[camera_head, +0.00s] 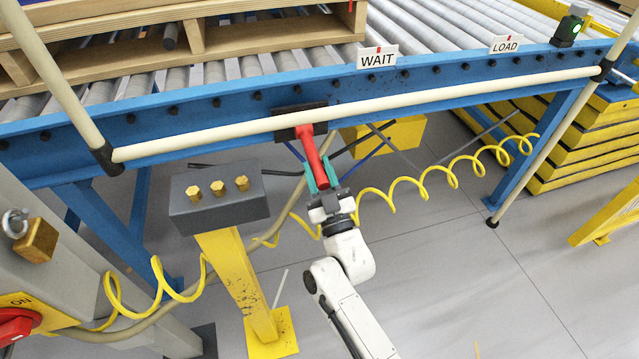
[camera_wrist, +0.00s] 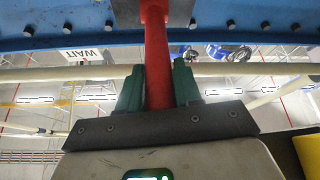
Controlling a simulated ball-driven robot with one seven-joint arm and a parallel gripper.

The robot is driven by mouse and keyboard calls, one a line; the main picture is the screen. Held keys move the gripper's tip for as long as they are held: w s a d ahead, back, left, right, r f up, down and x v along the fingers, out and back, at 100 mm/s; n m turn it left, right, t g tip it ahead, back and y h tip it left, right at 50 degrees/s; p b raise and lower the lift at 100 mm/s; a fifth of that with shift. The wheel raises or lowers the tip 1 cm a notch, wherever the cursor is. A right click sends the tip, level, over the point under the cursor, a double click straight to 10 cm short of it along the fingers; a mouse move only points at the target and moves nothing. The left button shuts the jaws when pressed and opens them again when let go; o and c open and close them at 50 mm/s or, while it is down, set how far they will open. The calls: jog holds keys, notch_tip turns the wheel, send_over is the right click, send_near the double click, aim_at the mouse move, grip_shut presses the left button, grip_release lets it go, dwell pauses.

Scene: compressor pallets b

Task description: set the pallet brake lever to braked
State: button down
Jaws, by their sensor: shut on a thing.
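The red brake lever (camera_head: 313,157) hangs down and slightly to the right from a dark mount (camera_head: 299,117) on the blue conveyor beam, below the cream rail. My gripper (camera_head: 318,179) has its green fingers shut around the lower part of the lever. In the wrist view the lever (camera_wrist: 156,55) runs up from between the fingers (camera_wrist: 158,88) to its mount at the top. The lever's lower end is hidden by the gripper body. A WAIT sign (camera_head: 377,57) and a LOAD sign (camera_head: 506,45) stand on the beam to the right.
A grey box (camera_head: 218,199) with brass knobs stands on a yellow post to the left. A coiled yellow hose (camera_head: 405,186) hangs behind the gripper.

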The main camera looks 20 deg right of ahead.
jog(key=shift+w+f+t+y+b, duration=0.15)
jog(key=shift+f+t+b, duration=0.65)
jog(key=shift+b, duration=1.7)
jog(key=shift+w+f+t+y+b, duration=0.15)
jog(key=shift+f+t+b, duration=0.25)
jog(key=shift+f+b, duration=1.4)
jog(key=b, duration=0.3)
jog(key=t+b, duration=0.1)
jog(key=b, duration=0.2)
jog(key=shift+w+r+n, duration=0.2)
jog(key=shift+r+n, duration=0.1)
jog(key=shift+y+b, duration=0.3)
jog(key=shift+b, duration=0.35)
jog(key=c, duration=0.8)
grip_release()
jog(key=shift+w, duration=0.1)
jog(key=shift+c, duration=0.2)
jog(key=p+v, duration=0.1)
jog(key=v, duration=0.9)
jog(key=shift+s+f, duration=0.2)
jog(key=shift+f, duration=0.2)
